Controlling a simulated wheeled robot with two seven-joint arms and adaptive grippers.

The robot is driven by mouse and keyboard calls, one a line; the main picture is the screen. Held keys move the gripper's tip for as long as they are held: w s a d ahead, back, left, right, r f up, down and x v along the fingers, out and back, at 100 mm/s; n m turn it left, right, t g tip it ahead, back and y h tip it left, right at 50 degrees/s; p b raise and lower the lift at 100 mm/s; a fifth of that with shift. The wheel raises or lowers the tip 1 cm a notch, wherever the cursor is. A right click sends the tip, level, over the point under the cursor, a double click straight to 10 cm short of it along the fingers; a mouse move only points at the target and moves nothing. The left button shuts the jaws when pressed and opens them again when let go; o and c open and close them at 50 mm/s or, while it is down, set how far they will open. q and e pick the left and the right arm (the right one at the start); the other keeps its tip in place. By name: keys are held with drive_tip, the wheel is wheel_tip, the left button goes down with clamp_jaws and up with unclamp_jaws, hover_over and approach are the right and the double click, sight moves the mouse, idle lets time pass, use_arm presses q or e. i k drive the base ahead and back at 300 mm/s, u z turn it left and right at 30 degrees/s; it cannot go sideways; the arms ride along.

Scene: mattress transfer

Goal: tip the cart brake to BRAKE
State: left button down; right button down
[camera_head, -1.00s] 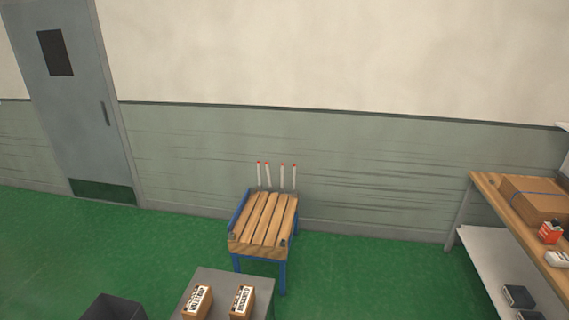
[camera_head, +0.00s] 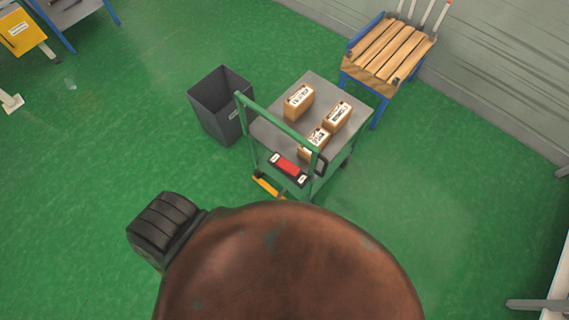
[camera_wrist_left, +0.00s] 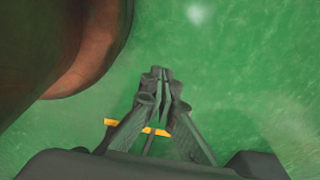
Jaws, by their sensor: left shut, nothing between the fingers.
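The green-framed cart (camera_head: 265,133) stands in the upper middle of the head view, with a push handle on its near side. A dark panel with a red rocker (camera_head: 288,168) and a pale label at each end sits at that near side. A yellow bar (camera_head: 268,185) shows low under it, near the floor. I cannot read which way the brake is tipped. My left gripper (camera_wrist_left: 164,76) is shut and empty in the left wrist view, over green floor. A yellow strip (camera_wrist_left: 155,131) shows behind its finger links; contact cannot be told. My right gripper is out of view.
Several small boxes (camera_head: 337,115) lie on the cart top. A grey bin (camera_head: 219,105) stands left of the cart, and a slatted wooden stand (camera_head: 389,48) behind it at right. Green floor is open left and right of the cart.

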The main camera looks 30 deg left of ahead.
sight(289, 167)
drive_tip(key=u, duration=0.8)
drive_tip(key=k, duration=0.7)
drive_tip(key=z, duration=0.45)
